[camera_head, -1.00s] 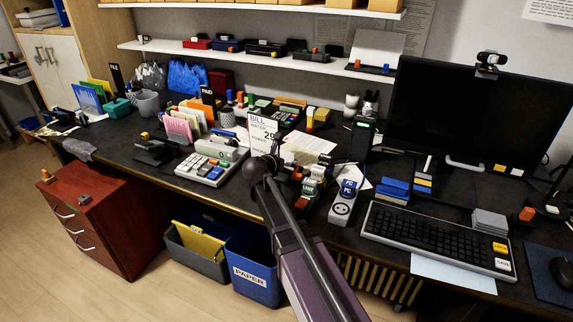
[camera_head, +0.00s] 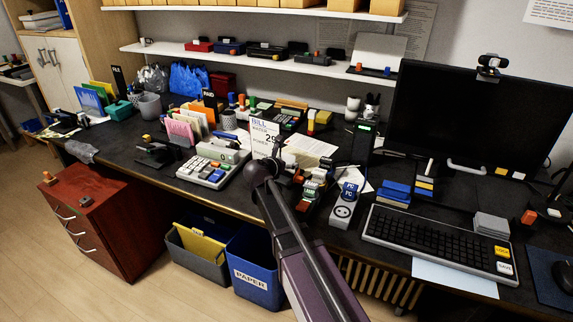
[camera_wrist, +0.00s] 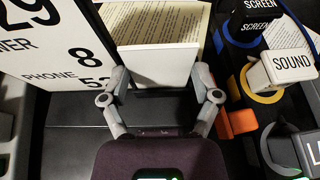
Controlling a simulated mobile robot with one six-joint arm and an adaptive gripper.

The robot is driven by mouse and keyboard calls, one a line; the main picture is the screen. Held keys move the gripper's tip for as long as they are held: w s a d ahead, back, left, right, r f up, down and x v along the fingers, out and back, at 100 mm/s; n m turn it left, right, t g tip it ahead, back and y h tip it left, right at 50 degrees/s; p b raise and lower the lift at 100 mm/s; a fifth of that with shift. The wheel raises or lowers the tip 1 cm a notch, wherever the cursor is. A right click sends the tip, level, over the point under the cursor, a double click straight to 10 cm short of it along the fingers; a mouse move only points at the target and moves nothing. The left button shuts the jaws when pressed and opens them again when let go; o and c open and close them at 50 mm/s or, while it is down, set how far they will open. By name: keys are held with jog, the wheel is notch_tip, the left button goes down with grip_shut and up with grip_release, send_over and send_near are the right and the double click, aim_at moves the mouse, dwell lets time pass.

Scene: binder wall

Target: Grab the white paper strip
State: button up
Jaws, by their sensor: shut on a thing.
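In the wrist view, the white paper strip (camera_wrist: 158,66) stands as a blank pale rectangle between the two fingertips of my gripper (camera_wrist: 160,80). My gripper is shut on it, with one finger at each side edge. In the head view, my gripper (camera_head: 272,166) is above the desk, just in front of a white bill sign; the strip cannot be made out clearly there.
The bill sign (camera_head: 264,137) stands close to the left, also in the wrist view (camera_wrist: 68,50). A printed sheet (camera_wrist: 170,20) lies behind the strip. Labelled blocks, including SOUND (camera_wrist: 285,66), crowd the right. A calculator (camera_head: 204,171) and keyboard (camera_head: 435,243) flank the arm.

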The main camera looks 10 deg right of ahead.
jog(key=shift+r, duration=0.1)
notch_tip(320, 180, up, 28)
jog(key=p, duration=2.8)
